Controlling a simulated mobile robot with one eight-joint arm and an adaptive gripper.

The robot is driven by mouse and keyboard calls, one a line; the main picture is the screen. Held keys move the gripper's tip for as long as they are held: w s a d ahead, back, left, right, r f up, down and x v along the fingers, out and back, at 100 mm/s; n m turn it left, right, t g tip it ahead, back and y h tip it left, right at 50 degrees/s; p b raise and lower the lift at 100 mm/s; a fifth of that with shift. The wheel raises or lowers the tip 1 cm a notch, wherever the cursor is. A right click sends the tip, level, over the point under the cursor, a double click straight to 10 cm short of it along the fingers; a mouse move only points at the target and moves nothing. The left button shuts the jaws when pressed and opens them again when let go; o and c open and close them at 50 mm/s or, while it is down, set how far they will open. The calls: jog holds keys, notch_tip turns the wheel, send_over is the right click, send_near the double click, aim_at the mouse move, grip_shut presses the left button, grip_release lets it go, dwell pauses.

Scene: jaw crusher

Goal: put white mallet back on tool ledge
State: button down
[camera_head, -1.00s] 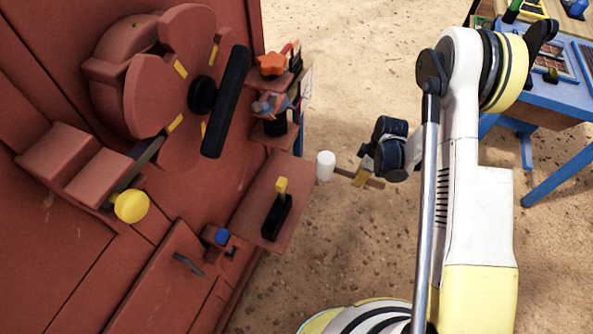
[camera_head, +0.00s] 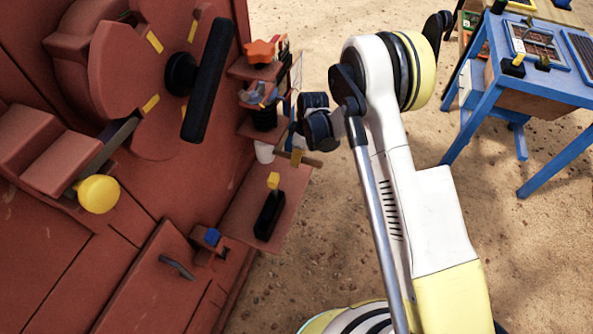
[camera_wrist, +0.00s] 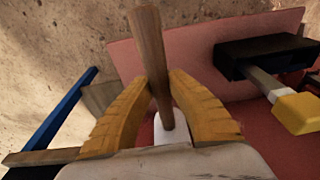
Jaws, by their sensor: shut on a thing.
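The white mallet has a white head (camera_head: 264,152) and a brown wooden handle (camera_wrist: 153,55). My gripper (camera_head: 298,157) is shut on the handle, which runs between its two yellow fingers (camera_wrist: 165,105) in the wrist view. The white head shows partly beyond the fingers, low in that view. The flat red ledge (camera_head: 240,205) sticks out from the red machine, and the mallet is over or beside its far end in the head view. I cannot tell whether they touch. The ledge also shows in the wrist view (camera_wrist: 190,45).
A black tool with a yellow end (camera_head: 269,215) is on the ledge. Small shelves (camera_head: 262,128) with an orange star knob (camera_head: 259,51) stand just behind the mallet. A black bar handle (camera_head: 208,80) is at left. A blue table (camera_head: 485,110) stands at right.

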notch_tip(320, 180, down, 6)
jog(key=b, duration=0.3)
jog(key=shift+w+a+f, duration=0.1)
jog(key=shift+w, duration=0.05)
jog(key=c, duration=1.4)
grip_release()
